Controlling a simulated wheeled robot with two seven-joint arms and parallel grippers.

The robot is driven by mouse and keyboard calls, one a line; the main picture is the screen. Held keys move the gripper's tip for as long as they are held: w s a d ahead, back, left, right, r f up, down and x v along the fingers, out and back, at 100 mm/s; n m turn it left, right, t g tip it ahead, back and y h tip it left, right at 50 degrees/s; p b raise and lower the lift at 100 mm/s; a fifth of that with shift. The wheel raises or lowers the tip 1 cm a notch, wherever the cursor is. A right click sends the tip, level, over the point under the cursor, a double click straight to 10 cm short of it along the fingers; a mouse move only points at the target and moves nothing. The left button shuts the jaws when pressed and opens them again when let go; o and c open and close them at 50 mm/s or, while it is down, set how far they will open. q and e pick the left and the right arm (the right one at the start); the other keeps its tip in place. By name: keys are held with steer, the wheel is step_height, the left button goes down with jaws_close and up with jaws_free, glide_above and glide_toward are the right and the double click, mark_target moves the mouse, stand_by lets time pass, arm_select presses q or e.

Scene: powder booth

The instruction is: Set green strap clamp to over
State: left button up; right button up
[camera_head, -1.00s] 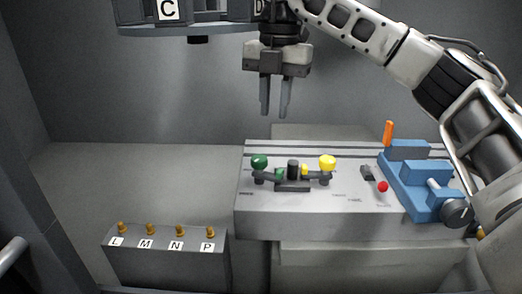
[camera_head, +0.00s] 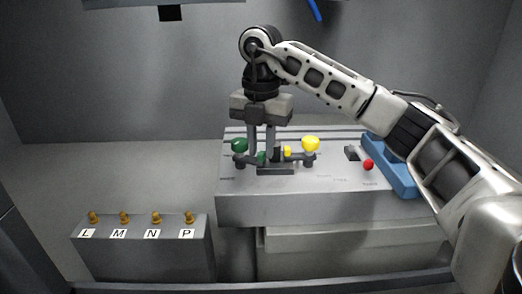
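The green strap clamp, with its green ball knob (camera_head: 239,145) and a small green part at the centre, sits on the grey machine table. A dark lever runs low between the two. A matching clamp with a yellow ball knob (camera_head: 310,144) is to its right, on the same dark base (camera_head: 276,171). My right gripper (camera_head: 261,155) points straight down over the green clamp's lever, between the green knob and the central block. Its two fingers are apart, and their tips are at lever height. Contact cannot be told. My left gripper is out of view.
A red button (camera_head: 368,165) and a dark switch (camera_head: 352,153) are on the table to the right. A grey box (camera_head: 140,245) with brass knobs marked L, M, N, P is front left.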

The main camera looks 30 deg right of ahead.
steer(key=shift+f, duration=0.4)
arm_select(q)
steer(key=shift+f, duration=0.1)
arm_select(e)
jaws_close()
steer(key=shift+w+d+r+n+p, duration=0.1)
steer(key=shift+w+d+n+p, duration=0.1)
steer(key=shift+n+p, duration=0.3)
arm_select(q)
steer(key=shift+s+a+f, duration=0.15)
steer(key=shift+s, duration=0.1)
arm_select(e)
steer(key=shift+n, duration=0.3)
jaws_free()
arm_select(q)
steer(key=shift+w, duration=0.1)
